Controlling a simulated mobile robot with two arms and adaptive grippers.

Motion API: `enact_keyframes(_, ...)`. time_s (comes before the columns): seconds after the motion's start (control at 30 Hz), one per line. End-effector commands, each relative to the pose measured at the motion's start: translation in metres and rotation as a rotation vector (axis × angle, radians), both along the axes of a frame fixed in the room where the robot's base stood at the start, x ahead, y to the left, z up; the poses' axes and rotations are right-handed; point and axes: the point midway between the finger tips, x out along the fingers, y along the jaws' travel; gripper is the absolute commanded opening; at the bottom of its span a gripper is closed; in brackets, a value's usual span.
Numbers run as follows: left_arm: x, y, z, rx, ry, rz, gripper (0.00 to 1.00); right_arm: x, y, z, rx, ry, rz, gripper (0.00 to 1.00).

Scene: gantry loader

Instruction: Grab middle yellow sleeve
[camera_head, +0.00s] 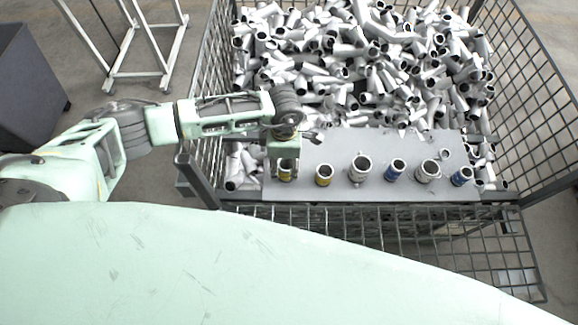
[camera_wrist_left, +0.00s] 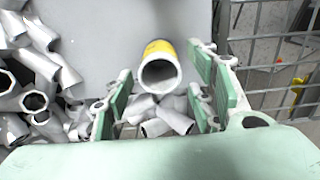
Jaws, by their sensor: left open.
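The leftmost yellow sleeve (camera_head: 285,174) is partly hidden behind my left gripper (camera_head: 284,160). My left gripper is open and points down at the leftmost sleeve. In the left wrist view one yellow sleeve (camera_wrist_left: 160,68) shows between the spread fingers of the left gripper (camera_wrist_left: 164,95), with a gap on both sides. My right gripper is not in view.
A wire crate (camera_head: 540,110) full of loose grey pipe fittings (camera_head: 350,60) surrounds the board.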

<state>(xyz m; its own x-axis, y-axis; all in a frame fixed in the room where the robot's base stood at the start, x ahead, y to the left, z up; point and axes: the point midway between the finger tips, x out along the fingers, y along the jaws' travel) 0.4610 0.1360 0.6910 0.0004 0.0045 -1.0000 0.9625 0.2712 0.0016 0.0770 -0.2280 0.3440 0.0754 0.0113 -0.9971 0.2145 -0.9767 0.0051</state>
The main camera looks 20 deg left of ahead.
Motion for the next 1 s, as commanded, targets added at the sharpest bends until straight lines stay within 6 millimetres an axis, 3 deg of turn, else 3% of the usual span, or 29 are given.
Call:
enact_keyframes(0.17,0.003,-0.002,-0.022,-0.002,0.003,0.002,0.52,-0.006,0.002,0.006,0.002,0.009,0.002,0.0)
enact_keyframes(0.37,0.005,-0.002,-0.048,-0.002,0.001,0.002,0.52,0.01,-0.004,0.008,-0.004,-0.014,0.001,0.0)
enact_keyframes(0.5,0.005,-0.002,-0.053,-0.004,-0.001,0.001,0.52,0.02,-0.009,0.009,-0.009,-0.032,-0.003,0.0)
enact_keyframes(0.67,0.005,-0.002,-0.053,-0.004,0.0,0.001,0.52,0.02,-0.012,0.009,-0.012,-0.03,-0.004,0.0)
enact_keyframes(1.0,0.006,-0.002,-0.052,-0.005,0.0,0.002,0.22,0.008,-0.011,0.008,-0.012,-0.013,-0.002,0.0)
